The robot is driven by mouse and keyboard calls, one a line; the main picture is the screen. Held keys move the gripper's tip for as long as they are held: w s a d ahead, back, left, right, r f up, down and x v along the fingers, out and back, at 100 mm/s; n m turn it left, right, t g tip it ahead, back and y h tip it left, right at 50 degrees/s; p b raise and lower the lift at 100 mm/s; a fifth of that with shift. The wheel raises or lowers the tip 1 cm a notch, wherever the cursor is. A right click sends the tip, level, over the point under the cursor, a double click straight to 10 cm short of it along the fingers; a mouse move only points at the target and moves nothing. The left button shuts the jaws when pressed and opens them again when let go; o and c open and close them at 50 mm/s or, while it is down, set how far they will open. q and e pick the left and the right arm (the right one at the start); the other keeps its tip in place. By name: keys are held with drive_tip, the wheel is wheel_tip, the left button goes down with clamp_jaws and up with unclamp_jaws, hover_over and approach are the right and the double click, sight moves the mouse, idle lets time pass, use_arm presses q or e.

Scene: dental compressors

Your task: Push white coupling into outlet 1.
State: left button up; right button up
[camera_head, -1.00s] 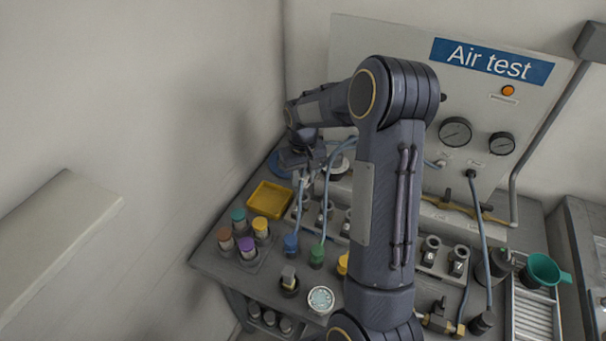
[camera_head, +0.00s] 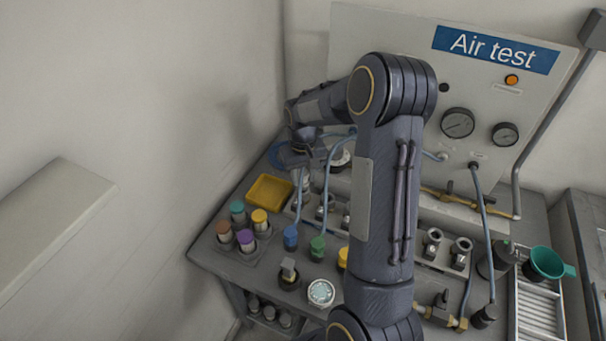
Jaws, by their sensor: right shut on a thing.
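My right arm comes in from the bottom and reaches over the bench to the back left. My right gripper (camera_head: 304,166) is shut at the end of it, just above the leftmost socket (camera_head: 300,199) of the outlet row. The held piece, apparently the white coupling (camera_head: 306,181), shows only as a small pale part under the fingers. I cannot tell whether it is inside the socket or just over it. The outlet numbers are too small to read there. My left gripper is not in view.
A yellow tray (camera_head: 269,191) lies left of the outlets. Blue (camera_head: 290,236) and green (camera_head: 317,247) couplings with hoses stand in front. Several coloured caps stand in a holder (camera_head: 248,256). The gauge panel (camera_head: 400,40) rises behind; a green funnel (camera_head: 546,263) is at right.

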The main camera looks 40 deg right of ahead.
sight(303, 183)
drive_tip(key=shift+f+b, duration=1.3)
drive_tip(key=shift+f, duration=0.35)
drive_tip(key=shift+r, duration=0.15)
drive_tip(key=shift+r+p, duration=0.45)
drive_tip(key=shift+p, duration=0.05)
